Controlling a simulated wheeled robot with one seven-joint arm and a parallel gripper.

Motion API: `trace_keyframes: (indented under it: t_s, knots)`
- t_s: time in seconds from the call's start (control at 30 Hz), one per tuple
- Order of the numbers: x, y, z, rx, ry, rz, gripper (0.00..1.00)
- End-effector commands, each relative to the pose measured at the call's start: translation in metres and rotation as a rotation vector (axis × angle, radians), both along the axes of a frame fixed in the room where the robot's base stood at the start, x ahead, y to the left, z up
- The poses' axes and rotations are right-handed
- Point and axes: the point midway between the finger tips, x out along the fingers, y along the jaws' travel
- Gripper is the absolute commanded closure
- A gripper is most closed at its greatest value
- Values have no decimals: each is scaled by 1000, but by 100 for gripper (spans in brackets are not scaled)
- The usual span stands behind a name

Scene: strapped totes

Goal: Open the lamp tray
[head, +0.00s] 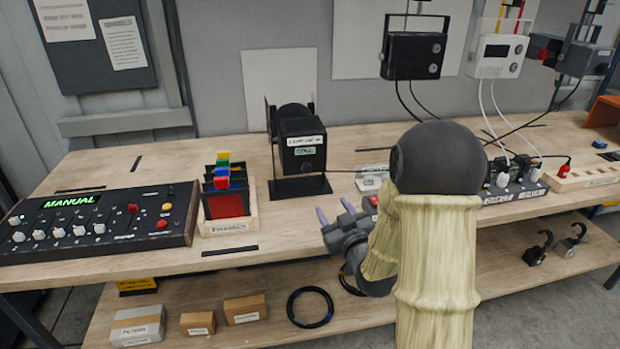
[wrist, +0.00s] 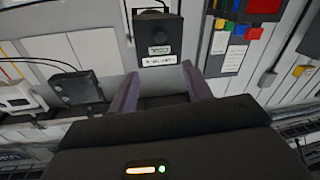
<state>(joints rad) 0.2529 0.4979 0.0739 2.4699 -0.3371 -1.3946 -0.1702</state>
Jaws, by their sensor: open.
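The black lamp (head: 302,155) stands on a dark base plate on the workbench, with a white label and a green label on its front. A separate tray on it cannot be made out. The lamp also shows in the wrist view (wrist: 157,35), upside down and beyond the fingertips. My gripper (head: 334,209) is in front of and a little right of the lamp, near the bench's front edge. Its two fingers stand apart with nothing between them in the wrist view (wrist: 160,74). The gripper is clear of the lamp.
A rack of coloured filters (head: 228,200) stands left of the lamp, beside a control panel reading MANUAL (head: 100,222). Plugs in a socket block (head: 515,184) and a wooden block (head: 585,177) sit at right. A dark cable runs right from the lamp. Boxes (head: 138,326) lie on the lower shelf.

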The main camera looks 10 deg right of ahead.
Motion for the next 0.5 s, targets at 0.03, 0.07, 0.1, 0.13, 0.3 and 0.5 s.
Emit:
trace_keyframes:
  t_s: [0.03,0.07,0.1,0.13,0.3,0.5]
  knots:
    - [0,0,1,0,-2,0,50]
    - [0,0,1,0,-2,0,50]
    - [0,0,1,0,-2,0,50]
    - [0,0,1,0,-1,0,50]
    - [1,0,1,0,-1,0,50]
    - [17,3,3,0,-1,2,50]
